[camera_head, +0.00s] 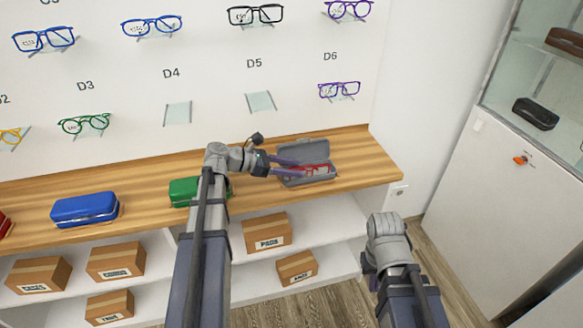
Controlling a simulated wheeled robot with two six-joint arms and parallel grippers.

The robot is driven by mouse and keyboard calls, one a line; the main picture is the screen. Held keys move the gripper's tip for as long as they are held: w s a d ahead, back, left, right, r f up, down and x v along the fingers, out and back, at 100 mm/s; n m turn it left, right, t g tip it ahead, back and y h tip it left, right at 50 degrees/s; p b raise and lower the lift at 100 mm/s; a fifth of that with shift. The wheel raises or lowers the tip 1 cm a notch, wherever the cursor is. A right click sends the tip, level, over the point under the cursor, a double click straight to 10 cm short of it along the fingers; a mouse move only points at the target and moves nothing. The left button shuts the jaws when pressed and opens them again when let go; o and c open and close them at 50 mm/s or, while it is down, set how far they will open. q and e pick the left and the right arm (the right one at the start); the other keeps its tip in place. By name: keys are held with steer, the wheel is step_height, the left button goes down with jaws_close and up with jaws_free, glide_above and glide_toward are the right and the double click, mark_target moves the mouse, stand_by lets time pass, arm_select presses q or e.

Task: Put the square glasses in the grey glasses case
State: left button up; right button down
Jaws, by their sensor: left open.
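The grey glasses case (288,182) stands open on the wooden counter, its lid raised at the back. A pair of red glasses (316,170) lies in it; the lens shape is too small to tell. My left gripper (294,166) is open at the left side of the case, its two fingers reaching over it, apart from the glasses. I cannot tell whether the fingers touch the case.
A green case (185,192), partly behind my left arm, and a blue case (86,209) stand on the counter (355,160). Several glasses hang on the wall above; the D4 holder (178,112) and D5 holder (261,102) are empty. Cardboard boxes fill shelves below. A cabinet (500,180) stands right.

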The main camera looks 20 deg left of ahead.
arm_select(q)
steer(key=shift+s+a+r, duration=0.15)
steer(key=shift+a+r, duration=0.1)
steer(key=shift+r, duration=0.1)
steer(key=p+v, duration=0.4)
steer(key=v, duration=0.6)
steer(key=shift+a+r, duration=0.1)
steer(key=shift+a, duration=0.05)
steer(key=shift+s+a+r, duration=0.1)
steer(key=shift+s+a, duration=0.3)
